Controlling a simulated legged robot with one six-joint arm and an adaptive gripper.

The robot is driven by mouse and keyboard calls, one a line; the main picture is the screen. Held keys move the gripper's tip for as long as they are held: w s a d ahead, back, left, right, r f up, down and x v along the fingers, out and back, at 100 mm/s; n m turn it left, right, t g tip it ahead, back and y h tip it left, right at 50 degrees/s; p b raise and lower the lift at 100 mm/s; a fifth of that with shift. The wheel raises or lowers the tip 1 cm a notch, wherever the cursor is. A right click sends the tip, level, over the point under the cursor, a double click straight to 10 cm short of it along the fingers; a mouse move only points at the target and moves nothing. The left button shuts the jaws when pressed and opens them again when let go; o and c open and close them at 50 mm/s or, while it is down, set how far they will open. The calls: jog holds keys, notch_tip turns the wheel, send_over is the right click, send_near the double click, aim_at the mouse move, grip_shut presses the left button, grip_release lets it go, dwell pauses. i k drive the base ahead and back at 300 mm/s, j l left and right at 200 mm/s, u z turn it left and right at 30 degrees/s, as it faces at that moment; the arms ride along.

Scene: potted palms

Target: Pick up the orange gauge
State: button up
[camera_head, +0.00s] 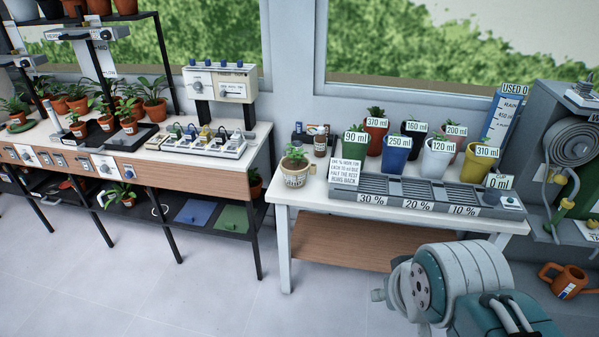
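I cannot make out an orange gauge for sure in the head view. A small tan-orange object (313,169) stands on the right white table, just right of a pale pot with a plant (295,176); it is too small to identify. My arm shows at the lower right, in front of the right table. My gripper's fingers are not in view, so I cannot see whether it holds anything.
The right table (285,192) holds a long grey drip tray (345,184) and several labelled pots, including a blue one (396,158). The left bench (258,143) carries plants and equipment. An orange watering can (570,275) is at the far right. Floor (200,300) at left is clear.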

aim_at(312, 129)
jog(key=i+j+z, duration=0.25)
jog(key=i+j, duration=0.4)
jog(key=i, duration=0.35)
jog(key=i+j+z, duration=0.25)
jog(key=i+j, duration=0.55)
jog(key=i, duration=0.15)
